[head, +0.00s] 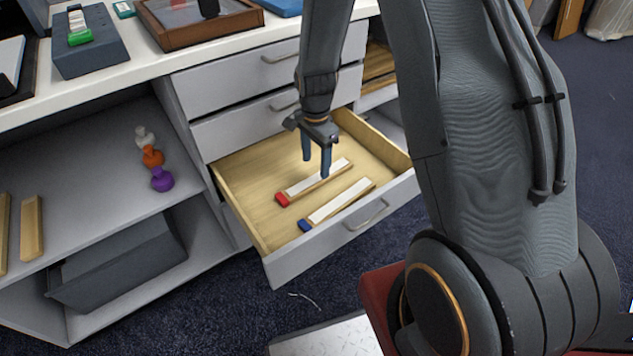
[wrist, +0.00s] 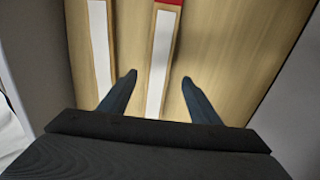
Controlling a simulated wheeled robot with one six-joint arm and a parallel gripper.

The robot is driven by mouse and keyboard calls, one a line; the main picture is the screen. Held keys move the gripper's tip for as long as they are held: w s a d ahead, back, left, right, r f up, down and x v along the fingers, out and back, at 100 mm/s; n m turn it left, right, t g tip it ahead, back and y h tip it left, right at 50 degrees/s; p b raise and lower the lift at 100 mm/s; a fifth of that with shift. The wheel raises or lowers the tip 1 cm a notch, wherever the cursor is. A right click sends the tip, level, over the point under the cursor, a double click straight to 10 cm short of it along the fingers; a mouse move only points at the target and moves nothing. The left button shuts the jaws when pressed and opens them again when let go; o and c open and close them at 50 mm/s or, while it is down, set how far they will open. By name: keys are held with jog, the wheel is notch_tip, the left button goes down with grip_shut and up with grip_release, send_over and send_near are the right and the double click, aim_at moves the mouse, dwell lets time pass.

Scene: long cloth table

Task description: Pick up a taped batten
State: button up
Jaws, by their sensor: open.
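Two battens lie side by side in an open wooden drawer (head: 245,190). The red-ended batten (head: 303,187) has a white top and a red taped end, and lies farther in. The blue-ended batten (head: 340,202) has a white top and a blue taped end, and lies nearer the drawer front. My gripper (head: 316,168) is open and empty, pointing down over the red-ended batten. In the wrist view my gripper (wrist: 159,75) has one finger on each side of the red-ended batten (wrist: 161,50), apart from it. The blue-ended batten (wrist: 100,50) lies to the left, outside the fingers.
The drawer front (head: 345,232) with its handle and the drawer's side walls stand around the battens. Shut drawers (head: 270,80) and the white counter (head: 140,75) rise behind. Small knobbed pieces (head: 153,157) stand on the left shelf. The drawer's left part is bare.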

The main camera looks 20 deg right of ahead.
aim_at(316, 178)
notch_tip(316, 178, down, 5)
jog(key=shift+s+f+b, duration=0.15)
jog(key=shift+b, duration=0.35)
jog(key=c, duration=1.2)
